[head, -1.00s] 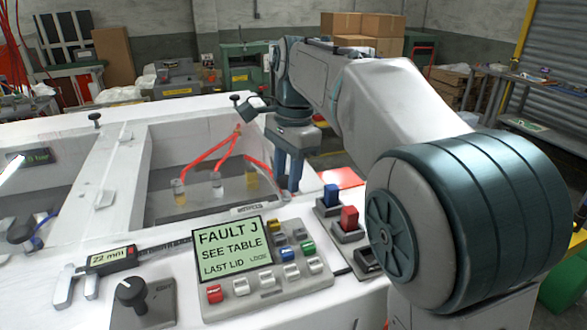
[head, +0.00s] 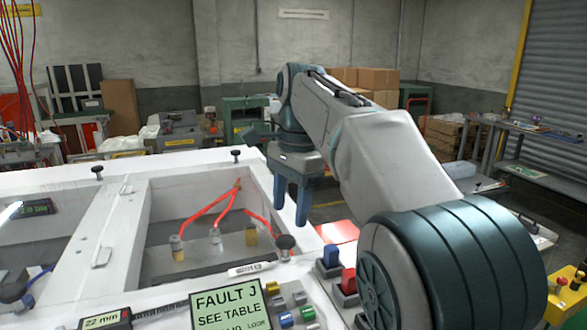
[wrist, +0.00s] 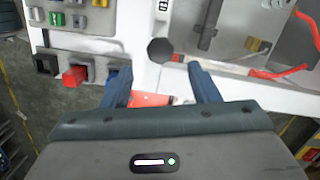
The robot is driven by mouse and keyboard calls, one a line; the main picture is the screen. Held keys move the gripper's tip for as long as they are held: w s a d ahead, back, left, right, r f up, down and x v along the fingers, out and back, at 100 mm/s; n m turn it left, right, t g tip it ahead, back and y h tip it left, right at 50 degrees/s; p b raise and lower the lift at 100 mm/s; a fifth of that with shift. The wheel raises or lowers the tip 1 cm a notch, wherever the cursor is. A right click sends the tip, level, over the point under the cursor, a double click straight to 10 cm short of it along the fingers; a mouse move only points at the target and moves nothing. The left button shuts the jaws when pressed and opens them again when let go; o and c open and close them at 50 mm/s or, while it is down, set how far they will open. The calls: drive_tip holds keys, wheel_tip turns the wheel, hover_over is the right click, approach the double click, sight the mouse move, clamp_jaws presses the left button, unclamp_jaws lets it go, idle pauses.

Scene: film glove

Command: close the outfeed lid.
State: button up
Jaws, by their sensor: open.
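No lid marked as the outfeed lid can be made out. The white machine top (head: 105,225) has open-looking bays; whether clear covers lie over them I cannot tell. The nearer right bay (head: 205,253) shows red hoses and fittings inside. A dark round knob (head: 285,243) stands at that bay's right front corner; it also shows in the wrist view (wrist: 160,50). My gripper (head: 291,212) is open and empty, pointing down above the machine's right edge. In the wrist view my gripper (wrist: 158,70) has its fingers apart, with the knob just beyond the fingertips.
A fault display (head: 228,308) with buttons sits at the front of the machine. A red switch (head: 348,281) and blue switch (head: 331,256) stand to its right. A flat red patch (head: 338,232) lies beyond the right edge. Two more dark knobs (head: 97,170) (head: 235,154) stand on the far rim.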

wheel_tip(320, 180, up, 7)
drive_tip(key=p, duration=0.1)
drive_tip(key=shift+w+d, duration=0.25)
drive_tip(key=shift+d, duration=0.1)
drive_tip(key=shift+s+f, duration=0.1)
